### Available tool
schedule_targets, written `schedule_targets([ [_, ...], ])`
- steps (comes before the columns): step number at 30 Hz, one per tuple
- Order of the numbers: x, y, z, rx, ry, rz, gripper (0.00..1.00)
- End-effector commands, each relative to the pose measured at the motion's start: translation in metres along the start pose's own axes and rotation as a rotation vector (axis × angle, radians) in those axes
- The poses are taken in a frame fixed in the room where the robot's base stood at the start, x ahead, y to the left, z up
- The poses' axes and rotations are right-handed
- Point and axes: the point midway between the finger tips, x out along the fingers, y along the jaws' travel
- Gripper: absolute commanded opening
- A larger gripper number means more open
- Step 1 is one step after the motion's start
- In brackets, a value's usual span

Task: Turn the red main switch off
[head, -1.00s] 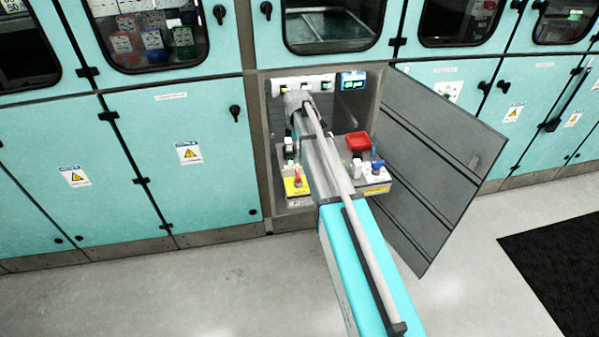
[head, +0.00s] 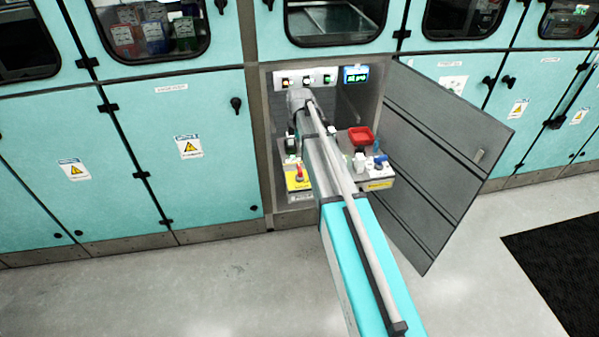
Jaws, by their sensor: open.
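The red main switch (head: 299,173) is a small red handle on a yellow plate (head: 298,182). It sits at the left of the equipment shelf inside an open cabinet bay. The handle looks roughly upright, but it is too small to read its position for sure. My arm reaches from the lower right into the bay and passes just right of the switch. My gripper is hidden behind the arm, so its fingers and their distance from the switch cannot be seen.
A red tray (head: 360,136) and small white and blue items stand on the shelf's right part. A button panel (head: 305,78) and lit display (head: 355,74) are above. The open grey door (head: 440,150) bounds the right side. The floor in front (head: 200,285) is clear.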

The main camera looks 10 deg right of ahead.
Motion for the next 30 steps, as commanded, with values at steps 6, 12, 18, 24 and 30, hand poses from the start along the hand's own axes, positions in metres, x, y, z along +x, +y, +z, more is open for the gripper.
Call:
schedule_targets([
  [6, 0.021, 0.0, 0.001, 0.001, 0.0, 0.0, 1.0],
  [12, 0.036, 0.0, 0.001, 0.001, 0.0, 0.0, 1.0],
  [18, 0.05, 0.0, 0.001, 0.001, 0.0, 0.0, 1.0],
  [24, 0.065, 0.0, 0.001, 0.002, 0.0, 0.0, 1.0],
  [30, 0.08, 0.0, 0.002, 0.002, 0.0, 0.0, 1.0],
])
